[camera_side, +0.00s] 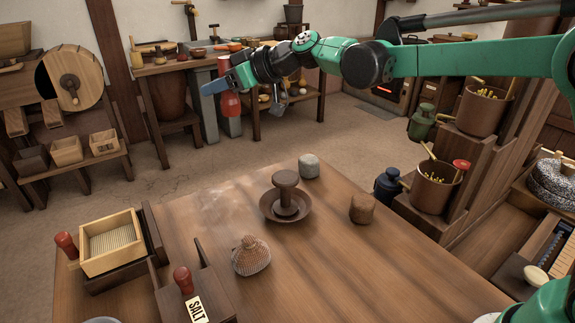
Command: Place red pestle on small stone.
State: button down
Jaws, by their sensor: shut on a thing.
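My gripper (232,80) is high up at the upper left, at the end of my green and black arm, above and beyond the table's far edge. It is shut on the red pestle (230,104), which hangs roughly upright with red showing above and below the blue fingers. The fingers hide its middle. A small grey stone (309,166) sits on the table's far edge. A brown, rounded block (362,209) that also looks like a stone sits to its right and nearer. The pestle is apart from both.
Stepped shelves with pots (436,187) flank the right. The near middle is clear.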

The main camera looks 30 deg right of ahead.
jog(key=w+d+r+m+t+h, duration=0.1)
jog(key=d+r+m, duration=0.1)
jog(key=d, duration=0.7)
jog(key=w+d+r+m+t+h, duration=0.1)
jog(key=d+r+h, duration=0.1)
jog(key=d, duration=0.8)
send_over(304, 156)
notch_tip(304, 156, down, 16)
jog(key=shift+f, duration=2.15)
jog(key=c, duration=0.5)
grip_release()
jog(key=shift+f, duration=0.1)
